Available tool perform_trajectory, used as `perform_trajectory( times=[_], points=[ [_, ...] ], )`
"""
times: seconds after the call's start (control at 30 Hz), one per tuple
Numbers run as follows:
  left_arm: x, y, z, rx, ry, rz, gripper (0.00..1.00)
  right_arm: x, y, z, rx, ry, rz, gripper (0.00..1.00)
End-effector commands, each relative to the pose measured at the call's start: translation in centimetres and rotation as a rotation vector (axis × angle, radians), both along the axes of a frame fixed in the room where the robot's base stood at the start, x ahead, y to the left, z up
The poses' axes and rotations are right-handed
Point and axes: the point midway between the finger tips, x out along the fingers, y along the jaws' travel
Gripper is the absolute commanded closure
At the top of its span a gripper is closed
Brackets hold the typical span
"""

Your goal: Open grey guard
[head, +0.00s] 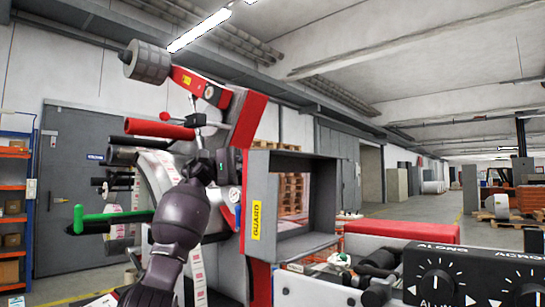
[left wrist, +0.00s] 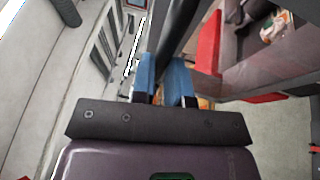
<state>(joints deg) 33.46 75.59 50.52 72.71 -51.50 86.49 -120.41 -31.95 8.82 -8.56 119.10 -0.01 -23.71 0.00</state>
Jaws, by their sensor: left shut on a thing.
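The grey guard (head: 323,190) is a box-like frame with a window, standing at the middle of the machine. A yellow GUARD label (head: 257,220) is on its left edge. My left gripper (head: 231,168) is at the guard's left side, and its fingertips are largely hidden in the head view. In the left wrist view, the blue fingers of my left gripper (left wrist: 164,82) are shut on a dark grey bar (left wrist: 178,38), which appears to be part of the guard. My right gripper is not in view.
A red arm with a grey roller (head: 147,62) rises above the guard. Red-handled and green-handled (head: 95,218) rods project to the left. A black control panel with dials (head: 470,275) is at the lower right. Shelving (head: 15,200) stands at the far left.

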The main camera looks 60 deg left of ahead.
Motion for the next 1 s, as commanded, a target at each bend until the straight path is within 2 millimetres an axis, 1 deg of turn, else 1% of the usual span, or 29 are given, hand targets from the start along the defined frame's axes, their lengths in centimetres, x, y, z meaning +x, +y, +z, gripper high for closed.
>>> perform_trajectory(
  times=[0.03, 0.1, 0.33, 0.57, 0.97, 1.0],
  points=[
    [-0.1, 0.7, -0.8, -0.037, -0.008, 0.000, 1.00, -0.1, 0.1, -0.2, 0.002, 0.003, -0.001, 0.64],
    [-0.3, 1.4, -1.3, -0.074, -0.021, 0.000, 1.00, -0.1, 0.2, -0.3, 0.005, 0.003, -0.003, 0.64],
    [-0.9, 3.0, -2.8, -0.164, -0.051, 0.000, 1.00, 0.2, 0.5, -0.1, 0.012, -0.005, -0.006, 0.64],
    [-1.2, 3.6, -3.2, -0.198, -0.064, 0.000, 1.00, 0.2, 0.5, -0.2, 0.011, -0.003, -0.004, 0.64],
    [-1.2, 3.6, -3.2, -0.201, -0.065, 0.000, 1.00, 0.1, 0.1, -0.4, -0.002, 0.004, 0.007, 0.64],
    [-1.2, 3.6, -3.2, -0.201, -0.065, 0.000, 0.79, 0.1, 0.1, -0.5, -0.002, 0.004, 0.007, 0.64]
  ],
)
